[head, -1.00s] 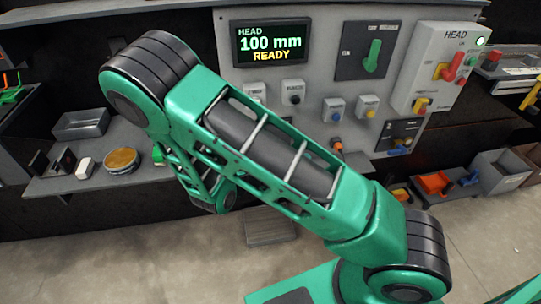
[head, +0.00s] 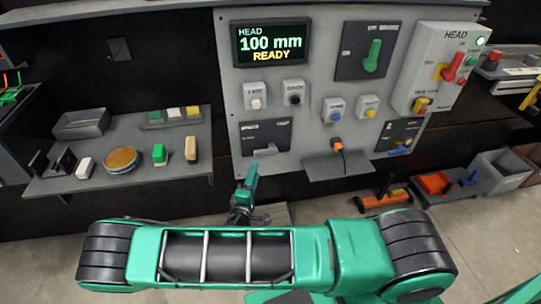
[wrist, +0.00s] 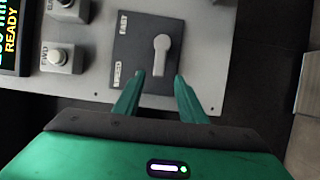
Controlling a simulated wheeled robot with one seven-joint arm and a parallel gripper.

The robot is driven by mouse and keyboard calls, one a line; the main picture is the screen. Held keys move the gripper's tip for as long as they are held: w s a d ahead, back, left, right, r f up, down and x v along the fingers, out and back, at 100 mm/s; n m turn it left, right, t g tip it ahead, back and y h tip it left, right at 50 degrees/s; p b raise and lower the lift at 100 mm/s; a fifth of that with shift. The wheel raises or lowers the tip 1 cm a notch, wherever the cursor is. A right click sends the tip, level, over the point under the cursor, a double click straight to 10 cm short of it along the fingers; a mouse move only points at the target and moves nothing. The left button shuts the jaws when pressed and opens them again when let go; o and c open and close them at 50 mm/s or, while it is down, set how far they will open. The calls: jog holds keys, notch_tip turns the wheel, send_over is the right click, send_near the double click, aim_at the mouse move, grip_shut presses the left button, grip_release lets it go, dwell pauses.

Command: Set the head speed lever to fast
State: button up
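The lever is a pale grey handle (wrist: 161,55) on a dark plate (wrist: 140,40) in the wrist view. Its rounded pivot end is at the top and the handle points down in that picture. The plate carries a label reading FAST beside the pivot end and a second label, hard to read, lower down. The same plate (head: 265,130) shows at the lower left of the control panel in the head view. My gripper (wrist: 160,80) is open and empty, its two fingers just short of the handle's free end, one to each side. No contact is visible.
The grey panel (head: 315,95) carries a display (head: 271,43) reading 100 mm READY, several buttons, a green lever (head: 373,55) and an orange plug (head: 337,144). A shelf (head: 110,181) with small items is at left. A HEAD box (head: 450,70) is at right.

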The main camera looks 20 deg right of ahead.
aim_at(261, 155)
jog(key=x, duration=0.9)
jog(key=shift+d, duration=0.1)
